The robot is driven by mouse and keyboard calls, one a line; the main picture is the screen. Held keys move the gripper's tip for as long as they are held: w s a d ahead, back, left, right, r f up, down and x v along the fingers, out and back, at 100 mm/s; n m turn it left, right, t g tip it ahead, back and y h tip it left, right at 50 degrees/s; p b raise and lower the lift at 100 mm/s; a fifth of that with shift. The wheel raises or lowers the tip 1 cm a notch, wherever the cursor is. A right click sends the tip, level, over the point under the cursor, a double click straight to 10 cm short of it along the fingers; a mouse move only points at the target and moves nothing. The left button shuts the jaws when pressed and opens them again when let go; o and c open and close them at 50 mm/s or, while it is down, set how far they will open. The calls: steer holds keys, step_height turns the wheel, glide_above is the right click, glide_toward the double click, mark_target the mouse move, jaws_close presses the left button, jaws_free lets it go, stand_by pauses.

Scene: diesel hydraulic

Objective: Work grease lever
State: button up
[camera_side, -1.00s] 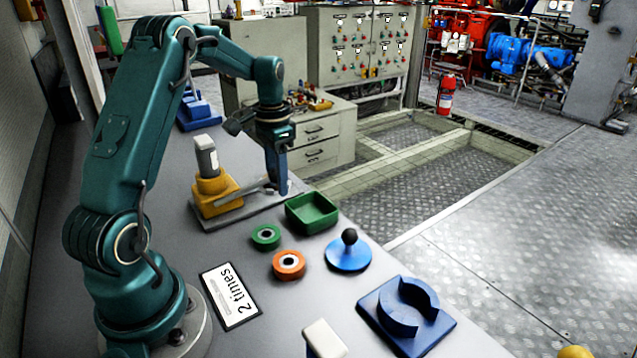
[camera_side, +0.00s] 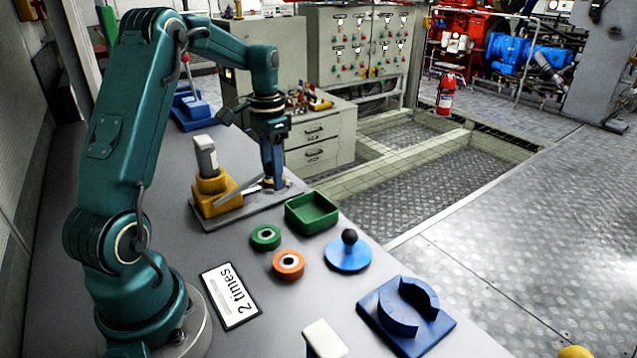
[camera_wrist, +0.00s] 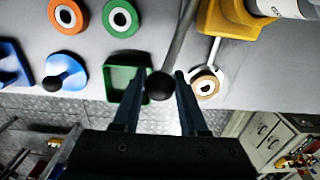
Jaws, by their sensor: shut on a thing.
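The grease pump has a yellow base (camera_side: 215,197) with a white and grey cylinder (camera_side: 206,157), standing on a grey plate on the bench. In the wrist view the yellow base (camera_wrist: 228,20) is at the top right. A grey lever (camera_wrist: 182,35) runs from it to a dark ball knob (camera_wrist: 160,86). My gripper (camera_wrist: 158,95) is shut on this knob, with a finger on each side. In the side view my gripper (camera_side: 270,184) points down at the lever's outer end and hides the knob. A card (camera_side: 230,294) on the bench reads "2 times".
A green tray (camera_side: 312,226) stands close right of my gripper. A green ring (camera_side: 266,246), an orange ring (camera_side: 289,275), a blue base with black knob (camera_side: 348,262) and a blue curved block (camera_side: 440,332) lie nearer. A tan-and-white ring (camera_wrist: 206,82) sits beside the lever.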

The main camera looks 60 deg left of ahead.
mark_target(265, 166)
steer(key=shift+s+a+r, duration=0.1)
steer(key=shift+r, duration=0.3)
steer(key=shift+s+r, duration=0.6)
steer(key=shift+r, duration=0.3)
steer(key=o, duration=1.2)
steer(key=shift+f, duration=0.1)
